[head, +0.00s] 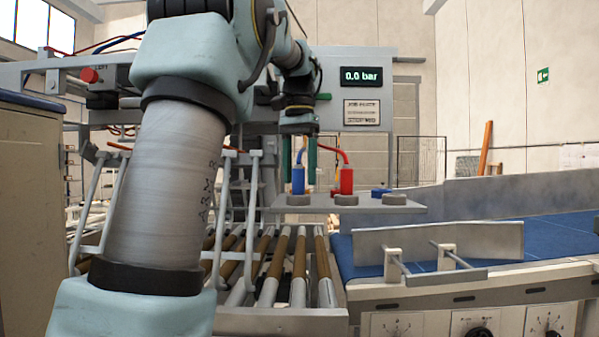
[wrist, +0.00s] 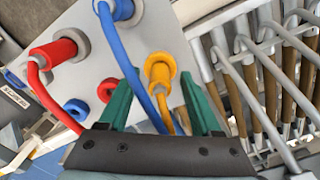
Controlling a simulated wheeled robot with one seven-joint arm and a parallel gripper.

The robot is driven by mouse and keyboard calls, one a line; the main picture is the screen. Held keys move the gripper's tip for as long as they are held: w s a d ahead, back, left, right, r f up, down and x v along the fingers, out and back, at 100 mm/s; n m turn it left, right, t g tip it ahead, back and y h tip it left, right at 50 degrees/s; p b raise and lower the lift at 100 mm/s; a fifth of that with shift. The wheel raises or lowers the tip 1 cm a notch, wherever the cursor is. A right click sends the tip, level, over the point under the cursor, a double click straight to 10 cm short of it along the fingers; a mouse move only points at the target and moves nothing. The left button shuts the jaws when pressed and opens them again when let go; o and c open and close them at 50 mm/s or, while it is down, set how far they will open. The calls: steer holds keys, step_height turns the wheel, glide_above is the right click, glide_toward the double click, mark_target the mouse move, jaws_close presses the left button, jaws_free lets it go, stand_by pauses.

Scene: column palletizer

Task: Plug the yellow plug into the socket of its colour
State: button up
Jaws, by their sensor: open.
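The yellow plug (wrist: 159,76) stands in the yellow ring-shaped socket (wrist: 160,57) on the grey panel in the wrist view, its yellow cable running down toward my gripper. How deep it sits I cannot tell. My gripper (wrist: 163,98) is open, its two green fingers spread on either side of the plug and its cable, apart from them. The fingers (head: 311,158) also show above the panel in the head view, where the yellow plug is hidden. The red socket (wrist: 107,90) and the blue socket (wrist: 75,108) are empty.
The blue plug (head: 298,180) and red plug (head: 347,180) stand in grey holders on the panel (head: 418,209). The blue cable (wrist: 130,70) passes between my fingers. Rollers and a blue conveyor (head: 560,238) lie below and right.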

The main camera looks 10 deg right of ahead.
step_height(320, 180, up, 11)
steer(key=shift+f+p, duration=0.1)
steer(key=shift+p, duration=0.65)
steer(key=shift+s, duration=0.1)
